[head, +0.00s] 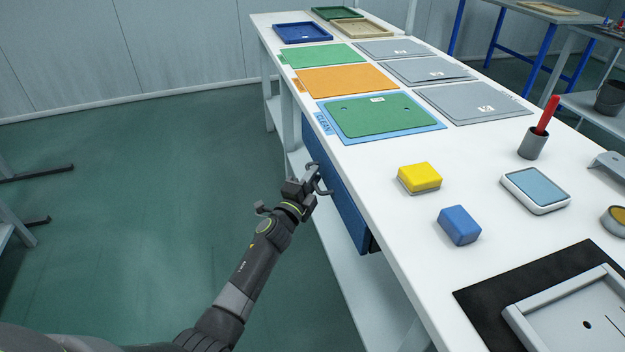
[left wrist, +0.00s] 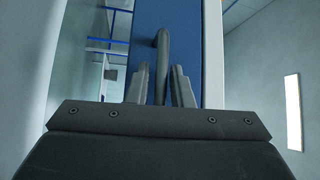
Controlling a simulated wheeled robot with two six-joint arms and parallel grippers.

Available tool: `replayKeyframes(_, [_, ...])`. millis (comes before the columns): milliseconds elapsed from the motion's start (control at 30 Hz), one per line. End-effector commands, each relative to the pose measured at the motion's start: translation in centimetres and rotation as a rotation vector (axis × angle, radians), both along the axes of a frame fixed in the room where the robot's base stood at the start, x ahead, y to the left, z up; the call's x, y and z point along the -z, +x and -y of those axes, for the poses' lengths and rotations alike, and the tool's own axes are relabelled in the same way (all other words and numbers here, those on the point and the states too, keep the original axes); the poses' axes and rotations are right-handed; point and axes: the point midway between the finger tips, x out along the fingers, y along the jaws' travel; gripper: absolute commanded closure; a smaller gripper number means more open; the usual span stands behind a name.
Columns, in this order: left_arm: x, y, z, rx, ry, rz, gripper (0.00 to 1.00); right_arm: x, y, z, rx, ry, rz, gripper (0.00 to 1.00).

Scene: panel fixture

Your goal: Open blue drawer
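The blue drawer (head: 345,208) sits under the left edge of the white workbench in the head view. Its front looks close to the bench edge, with no clear gap. My left gripper (head: 318,180) is at the drawer front, near its far part. In the left wrist view the drawer front (left wrist: 185,20) fills the upper middle. A grey bar handle (left wrist: 162,60) stands between the two fingers of my left gripper. The fingers are apart, with a gap visible on both sides of the handle. My right gripper is not in view.
On the workbench (head: 400,235) lie a yellow block (head: 420,177), a blue block (head: 459,225), a blue-topped pad (head: 536,189) and a cup (head: 533,144) with a red stick. Coloured mats and trays lie farther back. The green floor (head: 160,200) left of the bench is clear.

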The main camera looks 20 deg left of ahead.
Motion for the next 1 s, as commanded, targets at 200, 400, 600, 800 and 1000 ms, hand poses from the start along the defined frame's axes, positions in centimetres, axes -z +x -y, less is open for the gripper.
replayKeyframes(200, [0.0, 0.1, 0.0, 0.000, 0.000, 0.000, 0.80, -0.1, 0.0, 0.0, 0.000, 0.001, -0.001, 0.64])
replayKeyframes(400, [0.0, 0.1, 0.0, 0.000, 0.000, 0.000, 0.98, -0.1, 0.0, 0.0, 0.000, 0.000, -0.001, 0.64])
replayKeyframes(600, [0.0, 0.0, 0.0, 0.000, 0.000, 0.000, 1.00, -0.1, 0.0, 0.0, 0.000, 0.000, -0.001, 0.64])
replayKeyframes(800, [0.0, -0.1, -0.2, -0.001, 0.000, 0.000, 1.00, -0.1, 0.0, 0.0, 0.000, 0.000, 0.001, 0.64])
replayKeyframes(1000, [-0.1, -1.1, -1.8, -0.002, 0.003, -0.002, 1.00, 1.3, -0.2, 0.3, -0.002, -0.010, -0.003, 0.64])
